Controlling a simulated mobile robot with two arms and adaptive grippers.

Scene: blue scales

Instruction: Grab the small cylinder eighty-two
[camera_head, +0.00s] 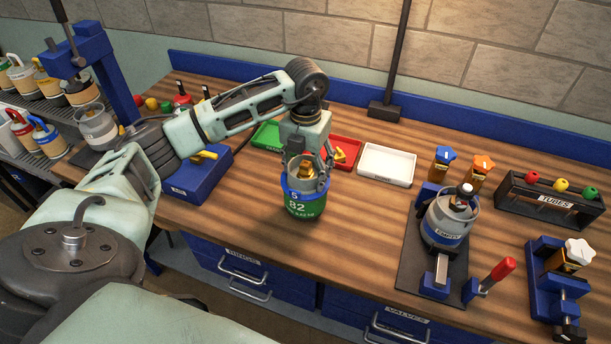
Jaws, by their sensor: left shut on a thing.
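The small cylinder eighty-two (300,207) has a green lower band with "82" on it, a blue band above and a grey top collar with a brass valve. It stands upright at the front part of the wooden workbench, or just above it; I cannot tell which. My left gripper (307,180) comes down from above and is shut on its top collar. The fingers hide part of the collar. My right gripper is not in view.
Green, red (345,151) and white (387,165) trays lie behind the cylinder. To the right, a cylinder labelled "EMPTY" (447,222) sits in a stand, with a red-handled lever beside it. A tubes rack (550,202) is farther right. Shelves with several cylinders are at left.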

